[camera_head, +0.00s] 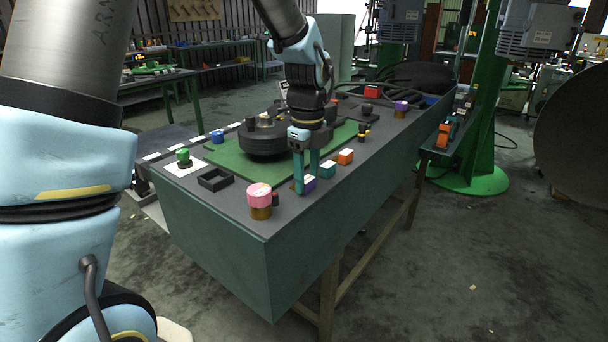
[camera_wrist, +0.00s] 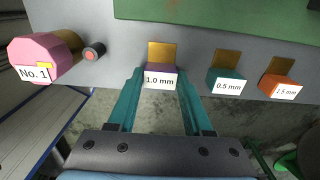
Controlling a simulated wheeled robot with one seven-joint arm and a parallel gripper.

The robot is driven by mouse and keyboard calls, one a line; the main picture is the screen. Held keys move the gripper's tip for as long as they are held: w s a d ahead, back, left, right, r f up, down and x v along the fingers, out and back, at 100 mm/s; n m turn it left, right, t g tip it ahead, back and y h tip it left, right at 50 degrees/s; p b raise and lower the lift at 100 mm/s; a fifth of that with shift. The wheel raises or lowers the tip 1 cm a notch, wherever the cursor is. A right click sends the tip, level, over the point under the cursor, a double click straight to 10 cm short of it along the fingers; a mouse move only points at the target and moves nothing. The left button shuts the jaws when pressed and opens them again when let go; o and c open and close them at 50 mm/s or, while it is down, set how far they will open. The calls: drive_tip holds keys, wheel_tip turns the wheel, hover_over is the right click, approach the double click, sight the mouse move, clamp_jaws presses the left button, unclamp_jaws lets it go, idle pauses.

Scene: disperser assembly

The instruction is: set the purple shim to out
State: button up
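The purple shim (camera_wrist: 161,70) is a small block with a white "1.0 mm" label, at the middle of the wrist view. A brass plate (camera_wrist: 161,51) shows just behind it. In the head view the purple shim (camera_head: 310,185) is partly hidden by a finger near the table's front edge. My gripper (camera_head: 307,183) points down there. In the wrist view my gripper (camera_wrist: 159,78) has its teal fingers on either side of the shim, with narrow gaps between fingers and block, so it looks open around it.
The teal 0.5 mm shim (camera_wrist: 227,82) and orange 1.5 mm shim (camera_wrist: 280,87) sit to the right. A dark round device (camera_head: 265,138) stands on the green mat (camera_head: 228,158).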

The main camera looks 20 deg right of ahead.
sight(308, 180)
drive_tip(key=o, duration=0.4)
drive_tip(key=shift+s+d, duration=0.1)
drive_tip(key=shift+s, duration=0.05)
drive_tip(key=shift+o, duration=0.2)
wheel_tip(308, 180, up, 11)
drive_tip(key=b, duration=0.1)
drive_tip(key=shift+f, duration=0.1)
idle(0.3)
